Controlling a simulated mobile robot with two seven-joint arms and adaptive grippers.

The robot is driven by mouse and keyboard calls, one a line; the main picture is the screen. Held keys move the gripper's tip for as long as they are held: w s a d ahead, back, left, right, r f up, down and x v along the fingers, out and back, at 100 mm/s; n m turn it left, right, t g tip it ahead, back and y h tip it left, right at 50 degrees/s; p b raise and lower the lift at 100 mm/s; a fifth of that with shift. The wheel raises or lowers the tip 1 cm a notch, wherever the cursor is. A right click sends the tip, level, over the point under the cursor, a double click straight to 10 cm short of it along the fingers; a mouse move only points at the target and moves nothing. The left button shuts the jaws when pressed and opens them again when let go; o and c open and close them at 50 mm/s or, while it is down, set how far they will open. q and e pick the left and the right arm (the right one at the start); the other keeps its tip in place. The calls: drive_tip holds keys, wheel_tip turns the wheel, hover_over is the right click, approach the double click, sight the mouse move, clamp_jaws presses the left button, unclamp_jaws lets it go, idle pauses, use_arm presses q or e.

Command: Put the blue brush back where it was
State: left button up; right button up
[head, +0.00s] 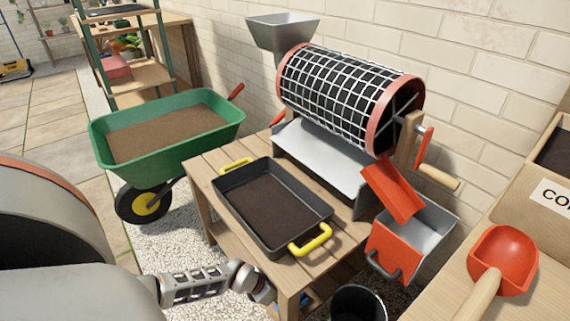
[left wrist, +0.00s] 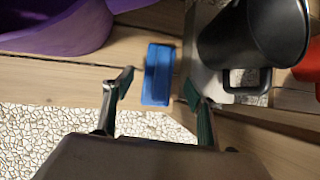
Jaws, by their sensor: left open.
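The blue brush (left wrist: 157,75) lies on wooden boards in the left wrist view, with its long side pointing between my fingers. My left gripper (left wrist: 159,88) is open, one finger on each side of the brush. Clear gaps show between the brush and both fingers. In the head view my left arm reaches low beside the workbench (head: 212,178), and its fingers are hidden there. Small blue patches show low behind the bench's front leg, too small to identify. My right gripper is in neither view.
A black container (left wrist: 238,45) with a handle stands just right of the brush. A purple object (left wrist: 65,30) lies at upper left. A black tray (head: 290,243) with yellow handles sits on the bench top, beside a mesh drum sieve (head: 340,95). A dark bucket (head: 358,303) stands at front.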

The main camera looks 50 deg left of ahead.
use_arm(q)
drive_tip(key=shift+s+a+r+p, duration=0.15)
drive_tip(key=shift+r+p, duration=0.1)
drive_tip(key=shift+r, duration=0.35)
drive_tip(key=shift+s+a+r+p, duration=0.1)
drive_tip(key=shift+s+r+p, duration=0.1)
drive_tip(key=shift+r, duration=0.4)
drive_tip(key=shift+s, duration=0.2)
drive_tip(key=shift+s+f, duration=0.1)
drive_tip(key=shift+s, duration=0.15)
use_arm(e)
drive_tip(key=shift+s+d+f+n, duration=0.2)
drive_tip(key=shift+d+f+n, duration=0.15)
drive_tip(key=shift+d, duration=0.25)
use_arm(q)
drive_tip(key=shift+a, duration=0.1)
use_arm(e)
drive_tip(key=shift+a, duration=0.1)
